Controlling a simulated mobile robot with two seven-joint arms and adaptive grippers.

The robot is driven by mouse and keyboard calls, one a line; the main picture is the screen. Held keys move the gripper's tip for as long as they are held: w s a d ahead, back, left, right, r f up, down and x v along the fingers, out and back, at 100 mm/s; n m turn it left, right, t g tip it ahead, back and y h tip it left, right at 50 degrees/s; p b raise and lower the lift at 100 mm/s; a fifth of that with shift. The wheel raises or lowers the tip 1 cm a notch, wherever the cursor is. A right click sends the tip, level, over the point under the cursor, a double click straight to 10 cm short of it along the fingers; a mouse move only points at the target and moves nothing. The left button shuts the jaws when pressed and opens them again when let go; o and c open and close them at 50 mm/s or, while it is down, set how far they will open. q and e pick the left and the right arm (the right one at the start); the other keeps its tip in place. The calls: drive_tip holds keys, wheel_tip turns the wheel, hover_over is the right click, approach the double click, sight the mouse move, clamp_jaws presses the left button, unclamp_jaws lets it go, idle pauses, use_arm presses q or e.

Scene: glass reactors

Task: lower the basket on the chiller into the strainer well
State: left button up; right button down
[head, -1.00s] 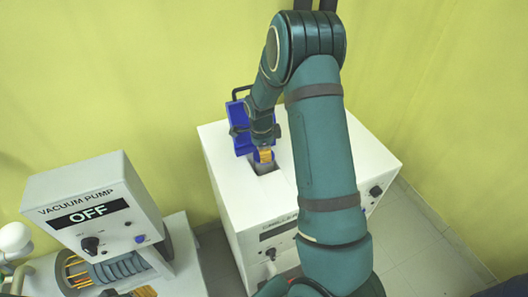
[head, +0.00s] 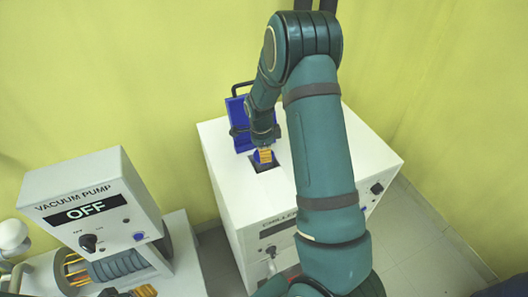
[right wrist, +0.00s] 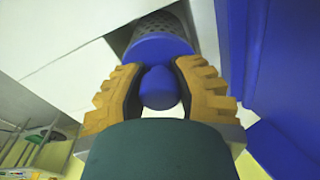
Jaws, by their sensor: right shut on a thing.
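The white chiller (head: 232,176) stands in the middle of the head view, with the dark strainer well (head: 266,166) open in its top. My right gripper (head: 264,155) is over the well, pointing down, and is shut on the basket's blue knob. In the right wrist view the basket (right wrist: 158,46) shows a blue cap and a dark mesh body, between the orange fingers. The mesh reaches toward the well opening; its lower end is hidden. An orange tip of what looks like my left gripper (head: 146,291) shows at the bottom edge, mostly cut off.
A blue upright part (head: 240,120) with a black handle stands behind the well, close beside my right gripper. The vacuum pump (head: 95,190), marked OFF, is at the left. A yellow wall is behind. The chiller's top is otherwise clear.

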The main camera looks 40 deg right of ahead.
drive_tip(key=shift+f+b, duration=0.9)
drive_tip(key=shift+f, duration=0.5)
drive_tip(key=shift+f, duration=0.35)
drive_tip(key=shift+f+b, duration=0.2)
drive_tip(key=shift+b, duration=0.15)
drive_tip(key=c, duration=0.7)
unclamp_jaws()
drive_tip(key=shift+r, duration=0.15)
drive_tip(key=shift+w+r, duration=0.15)
drive_tip(key=shift+r, duration=0.2)
drive_tip(key=r, duration=1.1)
drive_tip(key=shift+a, duration=0.35)
